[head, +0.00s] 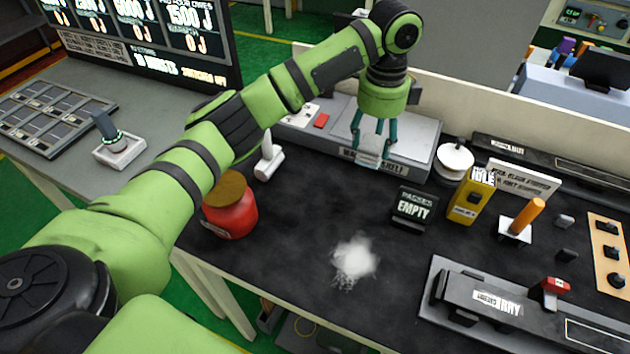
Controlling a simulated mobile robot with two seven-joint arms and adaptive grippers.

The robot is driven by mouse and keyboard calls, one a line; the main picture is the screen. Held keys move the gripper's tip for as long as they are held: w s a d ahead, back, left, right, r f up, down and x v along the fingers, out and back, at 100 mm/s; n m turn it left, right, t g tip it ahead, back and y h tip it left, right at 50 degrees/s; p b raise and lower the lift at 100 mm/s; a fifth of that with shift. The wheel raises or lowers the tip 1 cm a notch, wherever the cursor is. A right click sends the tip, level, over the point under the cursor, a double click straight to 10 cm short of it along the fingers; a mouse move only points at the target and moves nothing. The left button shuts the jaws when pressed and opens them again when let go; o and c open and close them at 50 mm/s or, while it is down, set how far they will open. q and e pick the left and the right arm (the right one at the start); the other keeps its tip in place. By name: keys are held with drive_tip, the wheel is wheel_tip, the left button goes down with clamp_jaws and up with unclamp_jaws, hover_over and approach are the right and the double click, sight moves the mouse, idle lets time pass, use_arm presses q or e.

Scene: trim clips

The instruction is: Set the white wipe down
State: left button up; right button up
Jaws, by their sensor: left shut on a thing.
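My left gripper (371,150) reaches down from above at the back of the dark mat, in front of the grey box. It is shut on a small, pale, flat thing, seemingly the white wipe (368,161), which is partly hidden by the teal fingers and hard to make out against the box. I cannot tell whether it touches the box. My right gripper is not in view.
A blurry white patch (355,258) lies on the dark mat (300,240). A red jar (231,207) stands left. A black "EMPTY" sign (413,208), a yellow box (469,197) and a grey fixture (500,305) are right. The mat's middle is mostly free.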

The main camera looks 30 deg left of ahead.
use_arm(q)
drive_tip(key=s+a+f+p, duration=0.1)
drive_tip(key=a+f, duration=0.1)
drive_tip(key=a, duration=0.1)
drive_tip(key=s+a+f+p, duration=0.1)
drive_tip(key=a+f, duration=0.1)
drive_tip(key=a, duration=0.2)
drive_tip(key=s+a+f+p, duration=0.1)
drive_tip(key=a+f, duration=0.1)
drive_tip(key=a, duration=0.1)
drive_tip(key=shift+s+a+f, duration=0.15)
drive_tip(key=shift+a+f, duration=0.1)
drive_tip(key=shift+a, duration=0.1)
drive_tip(key=shift+a+f, duration=0.15)
wheel_tip(320, 180, down, 3)
drive_tip(key=shift+s+f+p, duration=0.1)
drive_tip(key=shift+p, duration=0.5)
drive_tip(key=shift+f, duration=0.45)
drive_tip(key=o, duration=1.1)
drive_tip(key=shift+f, duration=0.15)
wheel_tip(320, 180, up, 12)
drive_tip(key=b, duration=0.2)
drive_tip(key=shift+r+b, duration=0.25)
drive_tip(key=shift+b, duration=0.1)
